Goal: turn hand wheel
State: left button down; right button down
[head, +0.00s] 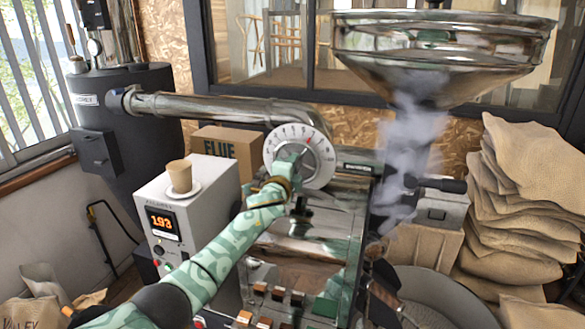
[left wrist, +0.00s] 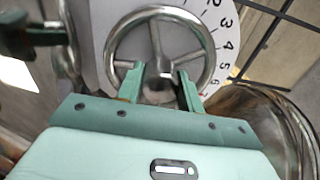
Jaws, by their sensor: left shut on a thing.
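The hand wheel (head: 296,150) sits in front of a round white number dial (head: 325,160) on the front of the roaster. In the left wrist view the hand wheel (left wrist: 156,36) is a metal ring with spokes and a central hub, and the dial (left wrist: 222,32) shows behind it. My left gripper (head: 287,176) reaches the wheel from the front. In the left wrist view its two mint fingers (left wrist: 160,86) lie on either side of the hub area, shut on the wheel; the fingers cover part of it. A red mark shows at the dial's edge. My right gripper is not in view.
A grey control box (head: 185,215) with a lit display reading 193 and a paper cup (head: 179,176) stand left of my arm. A metal hopper (head: 440,60) hangs at upper right, with smoke below. Sacks (head: 525,190) are piled at right. A metal duct (head: 220,107) runs behind.

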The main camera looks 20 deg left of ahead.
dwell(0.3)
pick_arm(q)
jog(key=c, duration=0.9)
grip_release()
jog(key=shift+s+p, duration=0.35)
jog(key=shift+s, duration=0.2)
jog(key=s, duration=1.5)
jog(key=shift+a+p, duration=0.25)
jog(key=shift+p, duration=0.2)
